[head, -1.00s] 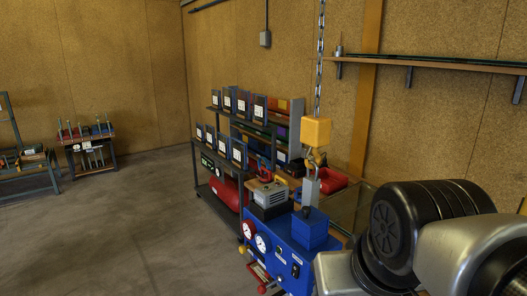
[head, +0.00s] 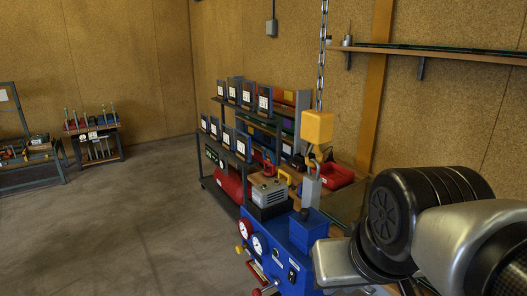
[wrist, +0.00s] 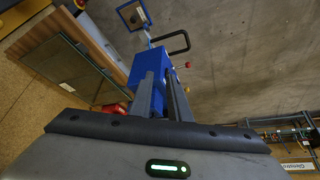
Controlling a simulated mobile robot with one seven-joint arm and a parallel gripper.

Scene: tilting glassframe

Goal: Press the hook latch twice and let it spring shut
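A yellow hook block (head: 318,127) hangs on a chain in the middle of the head view. A small metal hook (head: 315,157) shows below it, and its latch is too small to tell apart. A grey upright piece (head: 311,186) is just under the hook, and I cannot tell whether they touch. My gripper (wrist: 160,76) shows in the wrist view with a narrow gap between its two fingers and nothing clearly held. It points toward a blue unit (wrist: 146,62). The hook cannot be made out in the wrist view.
A blue cart with gauges (head: 273,262) stands below the hook, with a blue box (head: 309,232) on top. A shelf rack (head: 243,134) is behind it. A wall shelf (head: 440,54) is at upper right. The floor (head: 130,220) at left is clear.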

